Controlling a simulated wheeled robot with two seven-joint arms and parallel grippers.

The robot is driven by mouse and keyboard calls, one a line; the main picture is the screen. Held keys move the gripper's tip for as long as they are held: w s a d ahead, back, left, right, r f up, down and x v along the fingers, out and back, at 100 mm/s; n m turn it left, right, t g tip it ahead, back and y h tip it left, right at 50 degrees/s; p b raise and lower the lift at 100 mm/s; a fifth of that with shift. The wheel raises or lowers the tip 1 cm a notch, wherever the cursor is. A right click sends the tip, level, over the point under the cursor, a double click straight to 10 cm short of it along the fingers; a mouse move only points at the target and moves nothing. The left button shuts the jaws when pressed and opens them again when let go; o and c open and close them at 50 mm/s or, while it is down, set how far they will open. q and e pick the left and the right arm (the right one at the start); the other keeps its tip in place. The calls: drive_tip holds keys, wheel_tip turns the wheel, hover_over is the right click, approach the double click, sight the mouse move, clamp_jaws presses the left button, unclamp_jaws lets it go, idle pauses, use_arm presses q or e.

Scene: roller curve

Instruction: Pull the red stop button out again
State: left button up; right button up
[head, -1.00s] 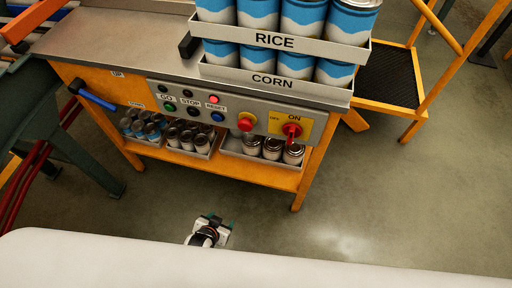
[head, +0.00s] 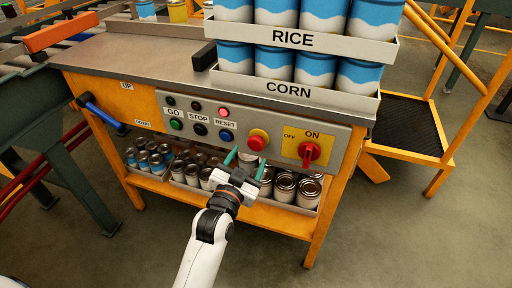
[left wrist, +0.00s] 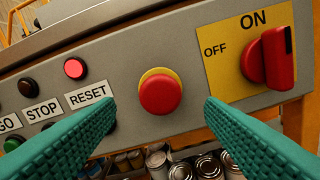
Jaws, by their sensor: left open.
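The red stop button (head: 257,141) sits on a yellow ring on the grey control panel (head: 185,102), between the RESET label and the ON/OFF switch. In the left wrist view the red button (left wrist: 160,94) is centred ahead, between my two green fingers and beyond their tips. My left gripper (head: 246,159) is open and empty, just in front of and slightly below left of the button in the head view. The fingers do not touch the button. My right gripper is not in view.
The red rotary switch (head: 309,152) on its yellow plate is right of the button. GO, STOP and RESET buttons (head: 226,136) are to the left. Cans (head: 285,186) fill trays on the shelf below. RICE and CORN trays (head: 290,92) stand on the bench top.

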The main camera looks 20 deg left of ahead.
sight(255, 147)
use_arm(q)
drive_tip(key=w, duration=0.6)
drive_tip(key=shift+w+d+b, duration=0.15)
drive_tip(key=shift+w+b, duration=0.05)
drive_tip(key=shift+b, duration=0.1)
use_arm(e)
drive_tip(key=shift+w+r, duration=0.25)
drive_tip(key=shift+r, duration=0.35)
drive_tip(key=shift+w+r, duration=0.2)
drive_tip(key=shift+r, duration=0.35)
use_arm(q)
drive_tip(key=shift+c, duration=0.3)
drive_tip(key=c, duration=1)
drive_tip(key=shift+s+p, duration=0.55)
drive_tip(key=shift+p, duration=0.4)
drive_tip(key=shift+f, duration=0.15)
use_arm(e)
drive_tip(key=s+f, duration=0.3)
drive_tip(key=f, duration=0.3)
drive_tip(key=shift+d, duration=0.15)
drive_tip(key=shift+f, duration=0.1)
